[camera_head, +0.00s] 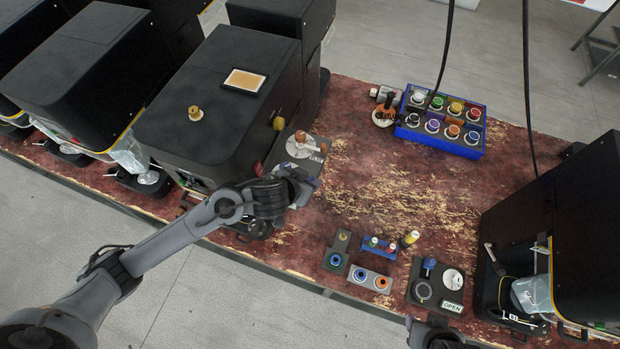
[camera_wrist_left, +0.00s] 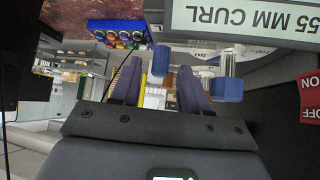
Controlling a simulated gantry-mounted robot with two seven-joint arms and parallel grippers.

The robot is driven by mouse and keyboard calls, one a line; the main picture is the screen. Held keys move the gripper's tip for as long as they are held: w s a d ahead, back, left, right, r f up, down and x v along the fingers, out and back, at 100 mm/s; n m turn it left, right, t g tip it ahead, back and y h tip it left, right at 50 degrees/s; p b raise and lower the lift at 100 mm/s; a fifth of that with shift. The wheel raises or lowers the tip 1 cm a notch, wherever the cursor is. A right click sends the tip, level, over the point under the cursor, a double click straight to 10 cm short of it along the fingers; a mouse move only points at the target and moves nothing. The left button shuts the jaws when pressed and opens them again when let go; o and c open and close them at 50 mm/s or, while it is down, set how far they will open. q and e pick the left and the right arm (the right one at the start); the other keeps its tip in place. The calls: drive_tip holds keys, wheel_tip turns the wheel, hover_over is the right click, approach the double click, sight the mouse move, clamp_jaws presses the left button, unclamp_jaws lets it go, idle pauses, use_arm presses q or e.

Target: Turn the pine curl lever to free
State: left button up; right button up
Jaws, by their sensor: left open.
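My left gripper (camera_head: 303,186) is at the front right corner of a black seamer (camera_head: 215,110) with a tan panel (camera_head: 244,81) on top. In the left wrist view its two fingers (camera_wrist_left: 158,88) are apart, with nothing clearly held between them. A label reading "55 MM CURL" (camera_wrist_left: 235,16) shows upside down above the fingers. A clear, blue-ended handle (camera_wrist_left: 228,85), possibly the curl lever, is just right of the right finger. Its setting cannot be told. A dark part at the bottom edge of the head view may be my right gripper (camera_head: 437,337).
A grey plate with a white dial (camera_head: 300,146) lies beyond my left gripper. A blue crate (camera_head: 440,145) of coloured jars stands at the back. Small fixtures (camera_head: 362,277) and an OPEN sign (camera_head: 452,307) stand at the front. The middle of the table is clear.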

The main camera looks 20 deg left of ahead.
use_arm(q)
drive_tip(key=shift+x, duration=0.85)
clamp_jaws()
